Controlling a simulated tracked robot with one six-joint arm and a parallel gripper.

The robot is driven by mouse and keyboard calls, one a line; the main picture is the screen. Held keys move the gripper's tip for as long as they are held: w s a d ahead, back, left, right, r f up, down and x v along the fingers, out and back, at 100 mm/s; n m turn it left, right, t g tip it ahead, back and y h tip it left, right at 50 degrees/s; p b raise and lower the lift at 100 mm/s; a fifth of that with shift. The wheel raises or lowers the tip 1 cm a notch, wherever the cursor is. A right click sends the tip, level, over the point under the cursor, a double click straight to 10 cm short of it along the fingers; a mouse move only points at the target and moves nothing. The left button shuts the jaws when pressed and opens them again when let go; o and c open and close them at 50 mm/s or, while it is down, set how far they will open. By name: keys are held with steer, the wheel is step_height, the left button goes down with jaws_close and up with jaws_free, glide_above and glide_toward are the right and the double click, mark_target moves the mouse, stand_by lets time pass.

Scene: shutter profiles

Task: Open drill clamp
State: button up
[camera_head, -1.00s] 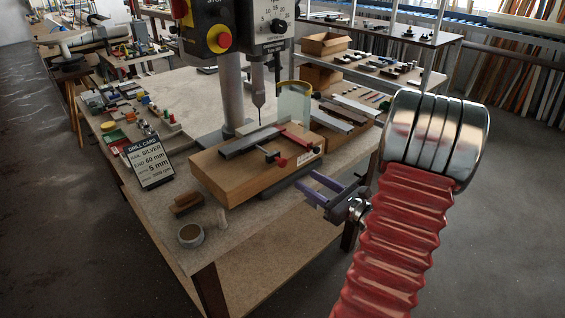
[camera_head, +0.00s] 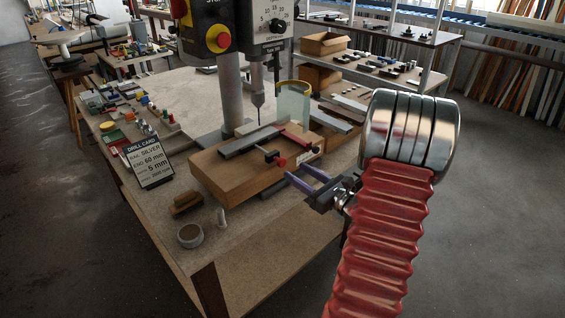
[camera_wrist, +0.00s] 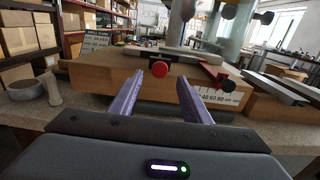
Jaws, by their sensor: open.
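The drill clamp is on the front of a wooden block (camera_head: 235,185) under the drill. Its red round knob (camera_head: 282,162) sticks out toward my gripper, and a red bar (camera_head: 297,138) lies beside it over a grey metal profile (camera_head: 250,141). My gripper (camera_head: 300,177) has two purple fingers and is open and empty, just in front of the block. In the wrist view, the red knob (camera_wrist: 160,69) appears between the fingertips, still beyond them. The red bar (camera_wrist: 208,70) is to its right, with a black knob (camera_wrist: 227,84) at its end.
The drill (camera_head: 257,90) stands above the block. A drill card (camera_head: 149,163) leans at the left. A grey cup (camera_head: 190,235) and small wooden pieces (camera_head: 187,204) sit at the table's near left. A clear cylinder (camera_head: 293,102) and more profiles are behind right.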

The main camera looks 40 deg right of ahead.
mark_target(283, 163)
steer(key=w, duration=0.8)
steer(key=shift+w+a, duration=0.1)
steer(key=shift+w, duration=0.1)
steer(key=shift+c, duration=0.6)
jaws_close()
